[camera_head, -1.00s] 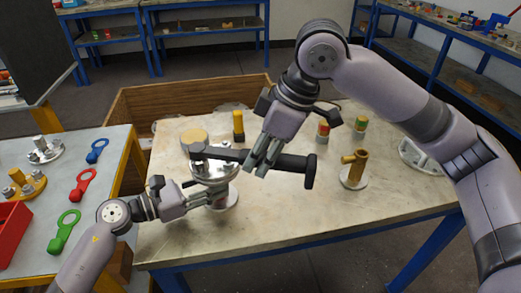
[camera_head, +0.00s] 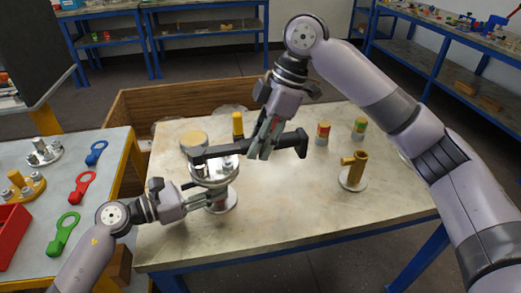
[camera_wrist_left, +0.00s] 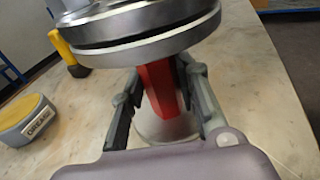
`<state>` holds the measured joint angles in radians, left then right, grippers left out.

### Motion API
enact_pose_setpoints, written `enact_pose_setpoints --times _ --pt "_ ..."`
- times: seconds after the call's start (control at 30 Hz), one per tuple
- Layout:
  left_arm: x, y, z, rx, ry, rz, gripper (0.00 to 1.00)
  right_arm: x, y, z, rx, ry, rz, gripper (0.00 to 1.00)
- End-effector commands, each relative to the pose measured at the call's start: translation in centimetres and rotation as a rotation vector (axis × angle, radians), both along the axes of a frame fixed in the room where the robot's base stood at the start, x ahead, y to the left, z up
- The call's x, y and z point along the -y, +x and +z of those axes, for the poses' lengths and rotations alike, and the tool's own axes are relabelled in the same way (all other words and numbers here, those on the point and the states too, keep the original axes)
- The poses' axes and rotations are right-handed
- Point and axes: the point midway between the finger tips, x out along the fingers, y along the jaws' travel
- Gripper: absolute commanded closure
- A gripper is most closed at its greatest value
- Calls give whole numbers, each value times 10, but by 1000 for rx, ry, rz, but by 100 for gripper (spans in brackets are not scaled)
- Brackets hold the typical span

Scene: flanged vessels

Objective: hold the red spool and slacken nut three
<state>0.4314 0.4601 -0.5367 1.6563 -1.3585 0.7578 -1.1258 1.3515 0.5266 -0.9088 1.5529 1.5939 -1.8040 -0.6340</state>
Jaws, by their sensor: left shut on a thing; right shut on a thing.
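The red spool, with a silver flange (camera_head: 225,172) on top, stands upright on the pale table. Its red body (camera_wrist_left: 163,88) shows in the left wrist view between the fingers of my left gripper (camera_head: 212,192), which is shut on it below the flange. My right gripper (camera_head: 263,143) is shut on the handle of a long black wrench (camera_head: 290,142). The wrench's head (camera_head: 197,157) lies over the left part of the flange. The wrench head hides what is under it, so I cannot tell which nut is there.
A brass pipe fitting (camera_head: 354,172) stands on the right of the table. Red and green-topped cans (camera_head: 323,133) (camera_head: 359,128) and a yellow-topped tin (camera_head: 194,140) stand further back. A side table at left holds coloured ring tools (camera_head: 83,187) and a red bin (camera_head: 10,232). The table's front is clear.

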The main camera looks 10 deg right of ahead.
Motion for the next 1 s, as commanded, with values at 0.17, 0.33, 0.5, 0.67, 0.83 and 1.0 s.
enact_pose_setpoints --times 0.17,0.33,0.5,0.67,0.83,1.0 --pt "-1 1 1 2 0 3 93 0 0 5 5 2 -4 100" --pt "-1 1 1 1 0 3 93 -1 0 21 6 2 -4 100" --pt "-1 1 0 1 0 3 93 -1 0 41 6 2 -4 100" --pt "-1 1 0 1 0 3 93 0 -1 51 3 1 -5 100" --pt "-1 1 0 1 0 3 93 0 -1 52 3 1 -5 100" --pt "-1 1 0 1 0 3 93 0 -1 51 4 1 -6 100"
